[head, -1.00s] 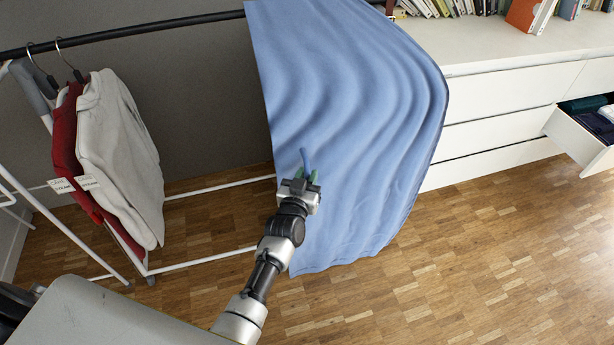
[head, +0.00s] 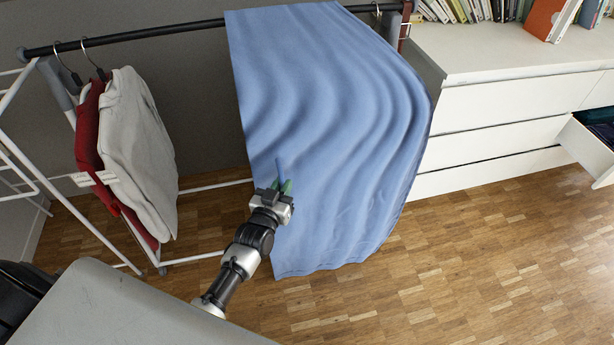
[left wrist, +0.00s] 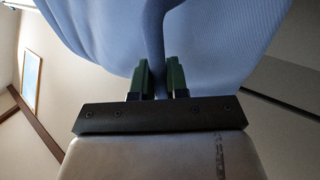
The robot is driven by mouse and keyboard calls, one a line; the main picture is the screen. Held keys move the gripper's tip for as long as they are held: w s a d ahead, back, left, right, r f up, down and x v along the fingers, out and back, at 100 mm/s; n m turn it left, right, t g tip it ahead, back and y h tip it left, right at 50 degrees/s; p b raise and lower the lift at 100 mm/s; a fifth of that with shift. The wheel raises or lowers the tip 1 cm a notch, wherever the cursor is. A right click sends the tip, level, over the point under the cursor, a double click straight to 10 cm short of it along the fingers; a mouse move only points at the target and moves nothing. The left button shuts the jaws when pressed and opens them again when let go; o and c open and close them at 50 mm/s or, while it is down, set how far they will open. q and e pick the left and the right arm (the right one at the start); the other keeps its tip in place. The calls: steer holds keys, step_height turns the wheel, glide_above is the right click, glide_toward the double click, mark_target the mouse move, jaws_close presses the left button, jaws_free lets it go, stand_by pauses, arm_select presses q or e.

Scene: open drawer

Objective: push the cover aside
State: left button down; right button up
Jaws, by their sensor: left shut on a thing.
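The cover is a blue cloth (head: 325,110) draped over the dark rail (head: 150,33) of a clothes rack, hanging down almost to the floor in soft folds. My left gripper (head: 281,184) is at the cloth's left edge, low down, with its green fingers shut on a pinched fold of it. In the left wrist view the fold of blue cloth (left wrist: 154,45) runs down between the two green fingers (left wrist: 161,78). What hangs behind the cloth is mostly hidden. My right gripper is not in view.
A grey-white garment (head: 138,150) and a red garment (head: 90,140) hang at the rack's left. A white dresser (head: 510,105) with books (head: 465,8) on top stands right, one drawer (head: 590,145) open. The wooden floor (head: 450,265) in front is clear.

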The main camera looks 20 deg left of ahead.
arm_select(q)
steer(key=s+a, duration=0.1)
steer(key=a, duration=0.1)
steer(key=s+a+p, duration=0.1)
steer(key=s+a, duration=0.1)
steer(key=a, duration=0.1)
steer(key=s+a, duration=0.2)
steer(key=shift+s+a+r+p, duration=0.1)
steer(key=shift+s+a+p, duration=0.05)
steer(key=shift+a+p, duration=0.2)
steer(key=s+a, duration=0.6)
steer(key=a, duration=0.3)
steer(key=s+a, duration=0.6)
steer(key=a, duration=0.3)
steer(key=shift+s+a+p, duration=0.15)
steer(key=shift+p, duration=0.2)
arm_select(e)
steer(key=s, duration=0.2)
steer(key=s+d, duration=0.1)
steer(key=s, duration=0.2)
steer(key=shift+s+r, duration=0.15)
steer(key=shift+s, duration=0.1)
arm_select(q)
steer(key=c, duration=1.1)
jaws_free()
steer(key=shift+c, duration=0.2)
